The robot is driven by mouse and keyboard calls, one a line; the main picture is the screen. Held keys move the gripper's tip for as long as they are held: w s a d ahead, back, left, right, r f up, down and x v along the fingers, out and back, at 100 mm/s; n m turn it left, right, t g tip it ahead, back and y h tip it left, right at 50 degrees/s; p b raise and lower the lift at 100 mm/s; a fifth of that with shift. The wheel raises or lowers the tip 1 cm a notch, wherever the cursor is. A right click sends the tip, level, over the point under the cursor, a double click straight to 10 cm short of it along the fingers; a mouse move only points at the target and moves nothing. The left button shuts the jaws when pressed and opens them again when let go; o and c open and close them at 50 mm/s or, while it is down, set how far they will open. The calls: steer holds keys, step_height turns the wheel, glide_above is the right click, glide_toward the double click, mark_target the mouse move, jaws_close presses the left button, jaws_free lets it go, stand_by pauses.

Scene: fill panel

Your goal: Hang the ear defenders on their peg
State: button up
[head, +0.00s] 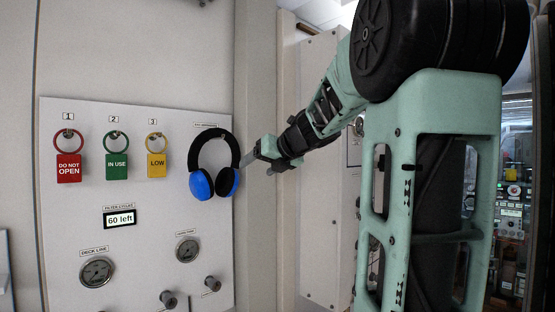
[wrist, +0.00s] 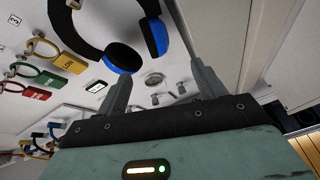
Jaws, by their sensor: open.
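The black ear defenders with blue cups (head: 201,184) are at the right side of the white panel, band up and cups down, under a small label. They appear to hang there; their peg is hidden or too small to make out. They also show at the top of the wrist view (wrist: 123,57). My gripper (head: 247,165) is just right of the band in the head view. In the wrist view its two fingers (wrist: 162,84) are spread with nothing between them. The ear defenders lie beyond the fingertips, and I see no grip on them.
The panel (head: 75,220) also carries red (head: 69,168), green (head: 116,166) and yellow (head: 157,164) tags on hooks, a "60 left" display (head: 120,219), two gauges (head: 97,271) and small knobs. A vertical cabinet edge stands right of the panel.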

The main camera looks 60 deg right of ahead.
steer(key=b+v, duration=0.5)
steer(key=v, duration=0.2)
steer(key=shift+s, duration=0.15)
